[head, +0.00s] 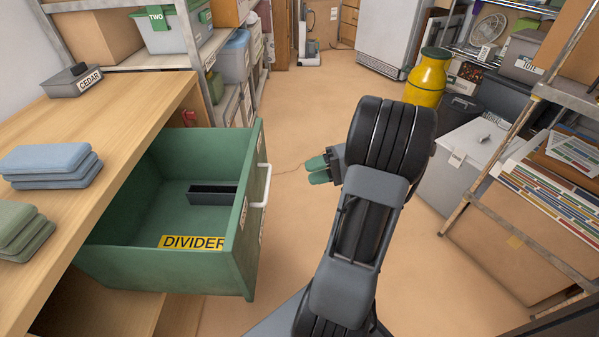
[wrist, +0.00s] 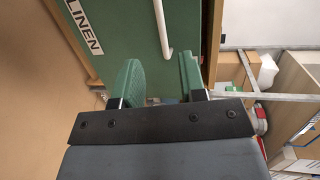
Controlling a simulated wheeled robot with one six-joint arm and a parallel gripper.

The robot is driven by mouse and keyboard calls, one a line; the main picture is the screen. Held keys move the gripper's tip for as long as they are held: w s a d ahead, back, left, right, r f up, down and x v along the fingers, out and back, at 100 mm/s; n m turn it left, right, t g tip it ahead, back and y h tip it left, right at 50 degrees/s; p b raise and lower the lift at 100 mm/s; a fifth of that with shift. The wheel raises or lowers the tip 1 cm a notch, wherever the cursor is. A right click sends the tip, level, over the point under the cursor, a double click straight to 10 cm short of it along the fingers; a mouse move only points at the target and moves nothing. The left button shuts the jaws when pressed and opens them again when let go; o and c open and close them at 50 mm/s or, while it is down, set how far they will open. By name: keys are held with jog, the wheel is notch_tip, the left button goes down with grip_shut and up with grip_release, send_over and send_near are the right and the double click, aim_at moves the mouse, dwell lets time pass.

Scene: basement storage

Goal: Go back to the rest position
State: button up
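My gripper (head: 318,169) hangs over the aisle floor, to the right of the open green drawer (head: 190,283) and apart from it. In the wrist view its two green fingers (wrist: 165,85) stand apart with nothing between them. The wrist view also shows the green drawer front (wrist: 125,35) with a LINEN label and a white handle (wrist: 163,30) beyond the fingers. My arm reaches up from the bottom of the head view and bends left at the top.
The drawer holds a dark divider (head: 212,195) and a yellow DIVIDER label. Folded blue cloths (head: 50,165) and green cloths (head: 20,232) lie on the wooden top at left. A yellow gas cylinder (head: 428,78), a grey bin (head: 460,165) and metal shelving (head: 490,180) stand at right. The middle floor is clear.

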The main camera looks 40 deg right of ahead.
jog(key=shift+s+d+r, duration=0.1)
jog(key=shift+s+d, duration=0.15)
jog(key=shift+d, duration=0.2)
dwell(0.3)
jog(key=s+a+r+n+g+h+p, duration=0.1)
jog(key=a+r+n+h+p, duration=0.1)
jog(key=a+r+h+p, duration=0.2)
jog(key=a+r+n+g+h+p, duration=0.1)
jog(key=a+r+h+p, duration=0.4)
jog(key=a+r+p, duration=0.5)
jog(key=s+a+r+n+g+h+p, duration=0.1)
jog(key=a+r+n+h+p, duration=0.2)
jog(key=r+p, duration=1.3)
jog(key=a+h, duration=0.1)
jog(key=a, duration=0.2)
jog(key=shift+s+a+r+g+h, duration=0.3)
jog(key=shift+a+r+g+h, duration=0.05)
jog(key=shift+a+g+h, duration=0.05)
